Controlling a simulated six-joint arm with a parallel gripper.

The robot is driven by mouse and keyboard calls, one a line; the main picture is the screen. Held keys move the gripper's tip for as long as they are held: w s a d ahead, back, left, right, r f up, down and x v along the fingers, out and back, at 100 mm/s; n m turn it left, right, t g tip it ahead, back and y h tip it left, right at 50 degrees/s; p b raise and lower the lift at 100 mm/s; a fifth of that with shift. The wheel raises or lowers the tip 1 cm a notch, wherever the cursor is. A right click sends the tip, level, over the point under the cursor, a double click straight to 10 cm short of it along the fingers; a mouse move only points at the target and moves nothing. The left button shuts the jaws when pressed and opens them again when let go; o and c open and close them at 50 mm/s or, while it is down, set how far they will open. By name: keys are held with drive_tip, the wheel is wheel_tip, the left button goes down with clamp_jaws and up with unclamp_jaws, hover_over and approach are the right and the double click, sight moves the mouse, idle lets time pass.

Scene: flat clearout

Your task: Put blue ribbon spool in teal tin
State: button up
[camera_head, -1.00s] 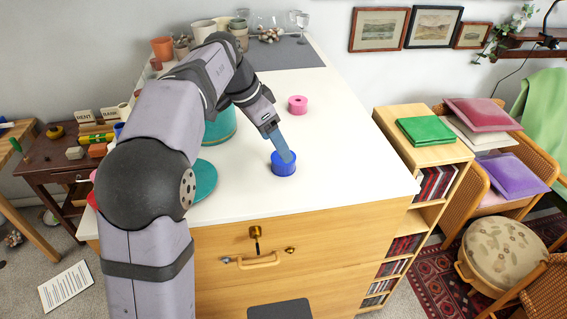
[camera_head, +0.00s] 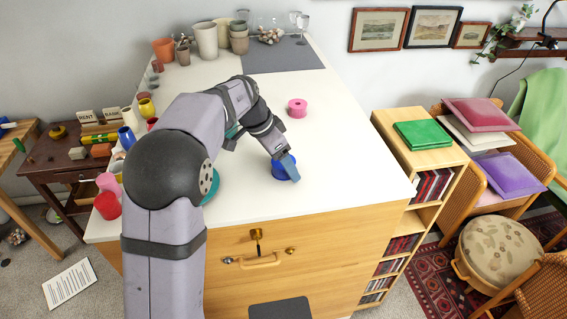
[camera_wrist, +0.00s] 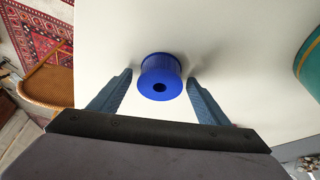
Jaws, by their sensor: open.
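The blue ribbon spool (camera_head: 278,172) sits on the white top near its front edge. In the wrist view the spool (camera_wrist: 161,70) shows its dark centre hole, between and slightly beyond my fingertips. My gripper (camera_head: 289,167) is open at the spool, its fingers (camera_wrist: 159,82) on either side with gaps, not closed on it.
A pink spool (camera_head: 297,108) stands farther back. Pots and glasses crowd the back around a grey mat (camera_head: 283,56). Pink and red items (camera_head: 107,206) and several cups line the left edge. The top right of the spool is clear.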

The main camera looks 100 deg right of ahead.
drive_tip(key=c, duration=1.2)
